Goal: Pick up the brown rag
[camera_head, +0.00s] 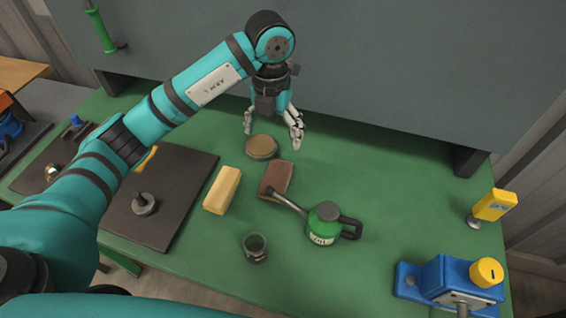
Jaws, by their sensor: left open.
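The brown rag (277,176) lies on the green table as a small folded brown block. The dark spout of the green oil can (325,222) overlaps its lower edge in the picture. My left gripper (271,130) hangs pointing down, open and empty, above the back of the table. It is behind the rag and near a round tan tin (261,147). I cannot tell its exact height. My right gripper is not in view.
A yellow sponge-like block (222,190) lies left of the rag. A dark mat (165,215) with metal parts is at left. A blue vise-like device (425,280) and a yellow device (494,204) stand at right. A grey panel (400,60) rises behind.

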